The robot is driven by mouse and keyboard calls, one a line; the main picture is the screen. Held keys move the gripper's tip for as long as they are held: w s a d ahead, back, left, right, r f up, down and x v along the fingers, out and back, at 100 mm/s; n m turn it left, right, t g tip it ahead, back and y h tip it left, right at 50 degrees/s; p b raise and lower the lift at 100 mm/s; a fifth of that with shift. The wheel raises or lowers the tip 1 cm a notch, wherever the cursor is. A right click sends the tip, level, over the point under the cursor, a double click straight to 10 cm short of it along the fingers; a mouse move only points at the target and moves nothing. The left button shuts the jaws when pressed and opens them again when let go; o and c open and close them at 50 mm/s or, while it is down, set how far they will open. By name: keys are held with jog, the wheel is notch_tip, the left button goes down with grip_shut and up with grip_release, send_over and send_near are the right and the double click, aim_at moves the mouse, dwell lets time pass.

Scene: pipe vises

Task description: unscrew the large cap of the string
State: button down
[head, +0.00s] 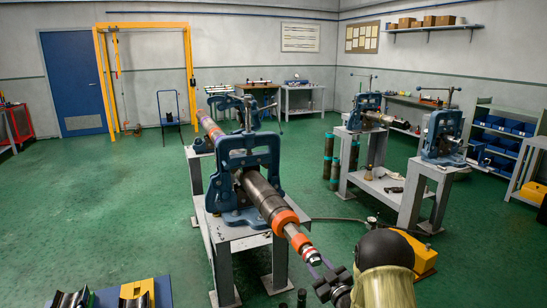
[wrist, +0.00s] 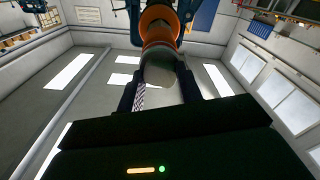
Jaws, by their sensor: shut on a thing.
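The string (head: 262,195) is a long dark pipe clamped in a blue vise (head: 248,160) on a grey stand. It slants toward me and steps down past an orange ring (head: 285,218) to a narrower orange and grey end. My gripper (head: 318,267) is at this near end. In the wrist view, a rounded grey cap (wrist: 160,68) sits below an orange band (wrist: 158,22), in line with the pipe. The fingers of my gripper (wrist: 158,86) are shut on the cap, one on each side. The far side of the cap is hidden.
A second bench with blue vises (head: 442,135) stands at the right, with a yellow box (head: 418,255) on the floor close to my arm. Dark pipe supports (head: 72,300) lie at the lower left.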

aim_at(317, 263)
jog(key=shift+s+d+f, duration=0.3)
jog(key=shift+s+f, duration=0.05)
jog(key=shift+s, duration=0.15)
dwell(0.7)
jog(key=shift+s+d+f+b, duration=0.1)
jog(key=shift+s+d+b, duration=0.1)
jog(key=shift+s+b, duration=0.15)
jog(key=shift+s+d+r, duration=0.2)
jog(key=shift+s+r, duration=0.15)
jog(key=shift+s, duration=0.35)
jog(key=shift+b+v, duration=0.35)
jog(key=shift+v, duration=0.9)
jog(key=shift+a+r, duration=0.1)
jog(key=shift+r, duration=0.05)
jog(key=s+d+r+p, duration=0.1)
jog(key=s+d+r, duration=0.1)
jog(key=s+r, duration=0.3)
jog(key=shift+p, duration=0.4)
jog(key=shift+w, duration=0.1)
